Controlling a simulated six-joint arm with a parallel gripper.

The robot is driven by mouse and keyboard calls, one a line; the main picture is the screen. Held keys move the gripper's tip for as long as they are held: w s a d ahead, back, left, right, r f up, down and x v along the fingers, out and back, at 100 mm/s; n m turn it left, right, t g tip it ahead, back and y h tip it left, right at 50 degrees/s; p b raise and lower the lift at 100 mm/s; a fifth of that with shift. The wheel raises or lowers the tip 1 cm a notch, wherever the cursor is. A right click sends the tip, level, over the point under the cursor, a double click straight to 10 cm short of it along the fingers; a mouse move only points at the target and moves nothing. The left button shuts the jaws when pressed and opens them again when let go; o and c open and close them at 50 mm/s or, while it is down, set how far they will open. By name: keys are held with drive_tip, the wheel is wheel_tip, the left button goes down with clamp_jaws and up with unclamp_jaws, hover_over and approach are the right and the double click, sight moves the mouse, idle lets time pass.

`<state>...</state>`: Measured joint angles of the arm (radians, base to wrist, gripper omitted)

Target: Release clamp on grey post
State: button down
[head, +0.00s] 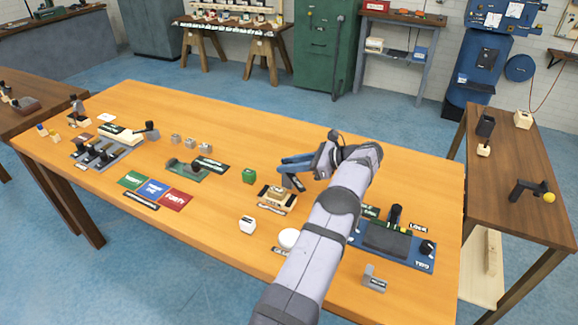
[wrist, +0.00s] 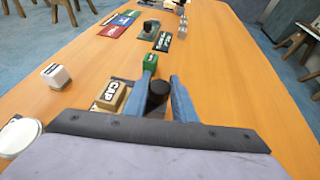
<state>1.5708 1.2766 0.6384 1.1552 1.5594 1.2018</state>
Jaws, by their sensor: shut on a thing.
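My gripper (head: 284,165) is above the table, right of centre, with its blue fingers pointing left. In the wrist view the fingers (wrist: 160,88) are shut on a round black knob (wrist: 157,90). In the head view a dark piece with a pale label (head: 293,182) shows just under the fingers; I cannot tell whether it belongs to the knob. What the knob is fixed to is hidden. No clamp on a grey post can be made out clearly. A small grey upright piece with a label (head: 375,278) stands at the front right, apart from my gripper.
A wooden block marked CAP (wrist: 110,97) sits beside the fingers, and a green cube (head: 249,176) stands left of them. A white cube (head: 247,225) and round white disc (head: 289,238) lie nearer. A blue board with dark fittings (head: 418,262) is at right.

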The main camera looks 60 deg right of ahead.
idle(0.4)
drive_tip(key=c, duration=1.5)
unclamp_jaws()
drive_tip(key=shift+o, duration=0.2)
drive_tip(key=a+p+v, duration=0.1)
drive_tip(key=p+v, duration=0.2)
drive_tip(key=v, duration=0.4)
drive_tip(key=shift+d, duration=0.45)
drive_tip(key=shift+s, duration=0.1)
